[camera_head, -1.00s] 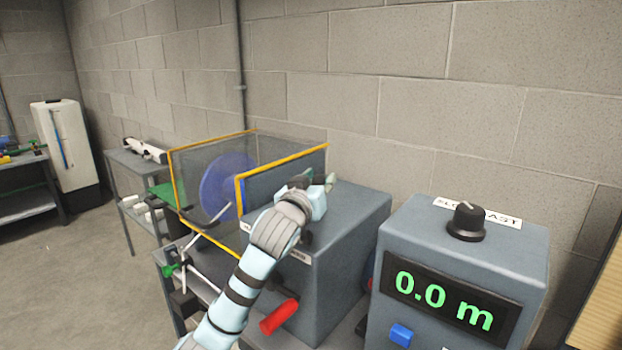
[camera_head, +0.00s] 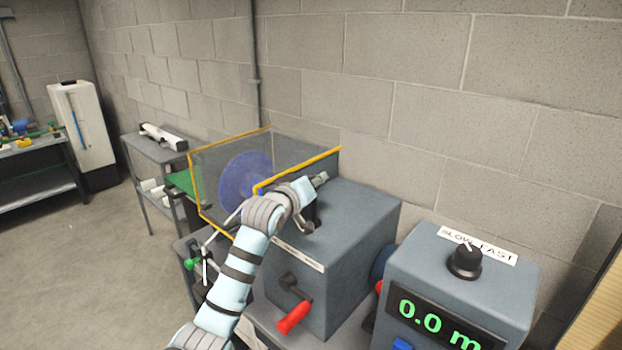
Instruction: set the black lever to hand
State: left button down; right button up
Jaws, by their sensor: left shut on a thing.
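The black lever (camera_head: 312,217) is on top of the grey drive box (camera_head: 362,235), and only a dark part of it shows beside my gripper. My left gripper (camera_head: 319,180) reaches over the box from the left and is shut on the lever; its fingers and wrist hide most of it. A white label strip (camera_head: 300,258) runs along the box's front top edge, partly covered by my arm; its words are too small to read. My right gripper is not in view.
A red-handled crank (camera_head: 293,317) sticks out of the box front. A yellow-edged clear guard (camera_head: 215,150) encloses a blue disc (camera_head: 240,178) behind my arm. At right, a control box (camera_head: 495,285) carries a black knob (camera_head: 465,260) and reads 0.0 m. Open floor lies left.

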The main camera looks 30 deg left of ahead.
pick_arm(q)
jog(key=shift+d+f, duration=0.1)
jog(key=c, duration=1.2)
grip_release()
jog(key=shift+o, duration=0.2)
jog(key=shift+s, duration=0.1)
jog(key=s+d+r, duration=0.1)
jog(key=s+r, duration=0.1)
jog(key=s, duration=0.9)
jog(key=shift+s+r, duration=0.15)
jog(key=shift+s, duration=0.15)
jog(key=shift+d, duration=0.1)
